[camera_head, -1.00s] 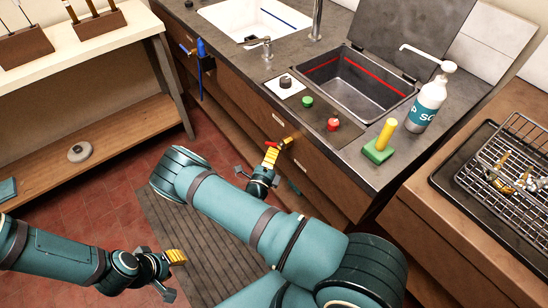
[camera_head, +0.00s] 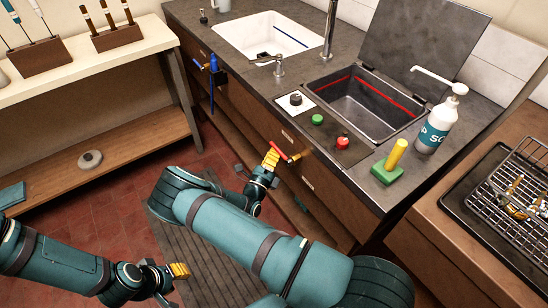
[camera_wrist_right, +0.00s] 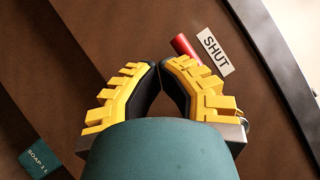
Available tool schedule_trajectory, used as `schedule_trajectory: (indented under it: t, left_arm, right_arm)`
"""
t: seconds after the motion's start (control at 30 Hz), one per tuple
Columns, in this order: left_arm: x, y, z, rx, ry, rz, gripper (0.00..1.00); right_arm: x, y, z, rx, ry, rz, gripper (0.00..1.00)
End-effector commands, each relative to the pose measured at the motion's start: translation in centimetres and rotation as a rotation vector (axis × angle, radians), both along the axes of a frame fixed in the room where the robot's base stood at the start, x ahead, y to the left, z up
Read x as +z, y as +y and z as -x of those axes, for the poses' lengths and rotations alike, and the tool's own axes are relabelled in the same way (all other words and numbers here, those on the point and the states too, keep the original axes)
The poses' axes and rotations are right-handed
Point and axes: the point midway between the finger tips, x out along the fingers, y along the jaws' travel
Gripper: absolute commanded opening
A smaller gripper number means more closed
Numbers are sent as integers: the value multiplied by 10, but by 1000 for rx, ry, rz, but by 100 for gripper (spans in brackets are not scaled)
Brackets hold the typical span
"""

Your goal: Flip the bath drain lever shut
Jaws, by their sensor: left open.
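The bath drain lever has a red handle (camera_head: 279,151) and a brass-coloured valve at the front face of the cabinet, below the basin. In the right wrist view its red handle (camera_wrist_right: 183,46) lies beside a white SHUT label (camera_wrist_right: 214,52), partly hidden behind a fingertip. My right gripper (camera_head: 271,157) has its yellow fingers right at the handle. In the right wrist view its fingertips (camera_wrist_right: 161,68) are almost together, with nothing visible between them. My left gripper (camera_head: 178,277) is open and empty, low over the floor at the left.
The steel basin (camera_head: 368,104) with a raised lid stands above the lever. Green (camera_head: 317,119) and red (camera_head: 342,143) buttons, a green block with a yellow handle (camera_head: 390,165) and a soap bottle (camera_head: 438,125) are on the counter. A blue item (camera_head: 213,75) hangs at the cabinet's left.

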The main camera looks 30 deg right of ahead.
Motion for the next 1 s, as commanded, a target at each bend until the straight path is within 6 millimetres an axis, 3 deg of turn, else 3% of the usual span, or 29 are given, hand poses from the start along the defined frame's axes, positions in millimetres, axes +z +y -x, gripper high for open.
schedule_trajectory:
  t: [0.73,0.87,1.0]
  left_arm:
    - [-1,0,0,0,0,0,34]
    - [-9,0,-1,0,-3,0,34]
    - [-25,1,-4,2,-10,-1,34]
  right_arm:
    - [7,0,-4,4,-56,4,0]
    - [-5,2,-1,2,-55,4,0]
    - [-33,4,9,-3,-50,1,0]
